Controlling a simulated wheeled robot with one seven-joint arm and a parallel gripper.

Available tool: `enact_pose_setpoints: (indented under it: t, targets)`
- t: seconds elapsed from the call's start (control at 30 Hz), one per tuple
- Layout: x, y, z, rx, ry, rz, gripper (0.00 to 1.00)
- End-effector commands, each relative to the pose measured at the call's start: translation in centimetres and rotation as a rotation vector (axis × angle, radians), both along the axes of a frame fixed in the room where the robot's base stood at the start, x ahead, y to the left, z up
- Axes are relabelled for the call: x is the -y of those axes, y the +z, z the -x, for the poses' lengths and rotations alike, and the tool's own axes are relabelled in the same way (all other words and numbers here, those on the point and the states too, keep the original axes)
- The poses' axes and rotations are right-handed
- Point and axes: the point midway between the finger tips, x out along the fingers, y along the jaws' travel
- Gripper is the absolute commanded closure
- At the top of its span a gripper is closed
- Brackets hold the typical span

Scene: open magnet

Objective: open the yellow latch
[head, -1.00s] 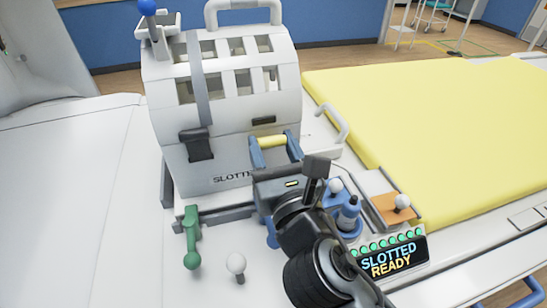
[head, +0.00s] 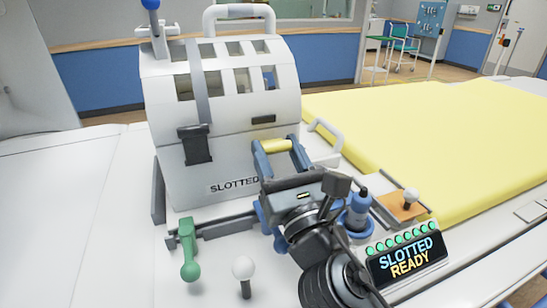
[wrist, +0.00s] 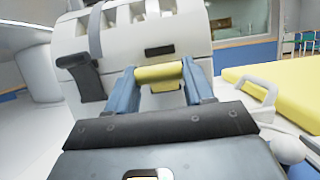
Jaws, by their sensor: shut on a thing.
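The yellow latch (head: 276,146) is a short yellow bar on the front of the white slotted housing (head: 225,128), below a small dark slot. My gripper (head: 277,142) reaches it from the front right, with one blue finger at each end of the bar. It is shut on the latch. In the wrist view the yellow bar (wrist: 160,74) lies level between the two blue fingertips (wrist: 160,70). How the latch joins the housing is hidden behind the bar and fingers.
A black strap buckle (head: 195,145) hangs left of the latch. A green lever (head: 188,250) and a white knob (head: 243,268) stand in front. A blue bottle-like piece (head: 358,208), an orange pad (head: 400,206) and a "SLOTTED READY" display (head: 408,258) are at right. A yellow mat (head: 430,150) lies beyond.

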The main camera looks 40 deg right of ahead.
Motion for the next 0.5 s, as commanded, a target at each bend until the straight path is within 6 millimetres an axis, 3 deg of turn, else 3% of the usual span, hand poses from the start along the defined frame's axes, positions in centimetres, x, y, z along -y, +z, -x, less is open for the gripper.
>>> enact_pose_setpoints:
  t: [0.07, 0.1, 0.3, 0.5]
  targets:
    - [0.06, -0.13, 0.00, -0.003, -0.003, 0.001, 1.00]
    - [0.06, -0.13, 0.00, -0.003, -0.003, 0.001, 0.45]
    - [0.03, -0.10, 0.01, -0.002, -0.002, 0.001, 0.26]
    - [0.00, -0.07, 0.03, -0.002, -0.001, 0.000, 0.26]
